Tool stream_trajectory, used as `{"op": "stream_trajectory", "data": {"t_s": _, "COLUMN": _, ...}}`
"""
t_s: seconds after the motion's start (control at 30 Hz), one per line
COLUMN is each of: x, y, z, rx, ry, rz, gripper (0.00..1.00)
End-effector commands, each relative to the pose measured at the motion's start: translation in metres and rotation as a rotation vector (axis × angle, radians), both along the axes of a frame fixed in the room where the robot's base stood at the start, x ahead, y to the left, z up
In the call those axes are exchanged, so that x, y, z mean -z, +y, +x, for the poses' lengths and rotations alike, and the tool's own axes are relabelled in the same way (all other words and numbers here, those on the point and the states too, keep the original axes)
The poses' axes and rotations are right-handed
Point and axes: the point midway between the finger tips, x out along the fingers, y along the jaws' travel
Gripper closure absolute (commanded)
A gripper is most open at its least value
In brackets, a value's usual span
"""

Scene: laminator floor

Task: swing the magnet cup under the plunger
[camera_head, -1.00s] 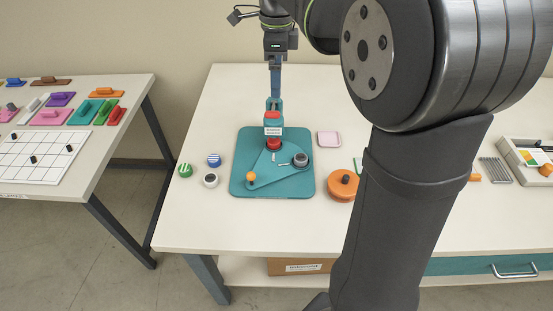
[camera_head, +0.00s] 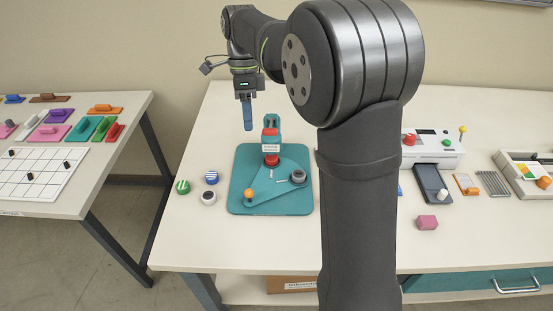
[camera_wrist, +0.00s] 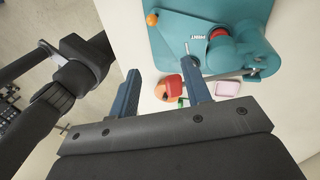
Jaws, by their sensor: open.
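The teal press base (camera_head: 240,204) lies on the white table. Its triangular swing plate (camera_head: 272,187) has an orange knob (camera_head: 249,193) at the front left and a dark round cup (camera_head: 298,176) at the right. The red plunger (camera_head: 272,160) hangs under the teal press head, left of and behind the cup, so the cup is not under it. My gripper (camera_head: 248,128) is open and empty, above and left of the press head. In the wrist view its two blue fingers (camera_wrist: 161,98) are apart, with the red lever grip (camera_wrist: 172,83) showing between them.
Green-, blue- and black-marked round pieces (camera_head: 209,198) lie left of the base. A white device (camera_head: 435,150) and a dark slab (camera_head: 431,184) stand right. My arm hides part of the table right of the base.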

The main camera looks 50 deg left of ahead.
Motion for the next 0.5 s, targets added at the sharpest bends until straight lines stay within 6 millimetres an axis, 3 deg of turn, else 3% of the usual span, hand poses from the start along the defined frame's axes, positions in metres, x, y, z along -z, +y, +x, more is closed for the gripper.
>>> {"op": "stream_trajectory", "data": {"t_s": 0.1, "x": 0.021, "y": 0.005, "z": -0.015, "rx": -0.029, "ry": 0.041, "rz": -0.051, "gripper": 0.56}}
{"op": "stream_trajectory", "data": {"t_s": 0.37, "x": 0.048, "y": -0.001, "z": -0.023, "rx": -0.036, "ry": 0.054, "rz": -0.067, "gripper": 0.56}}
{"op": "stream_trajectory", "data": {"t_s": 0.5, "x": 0.075, "y": -0.010, "z": -0.029, "rx": -0.036, "ry": 0.054, "rz": -0.069, "gripper": 0.56}}
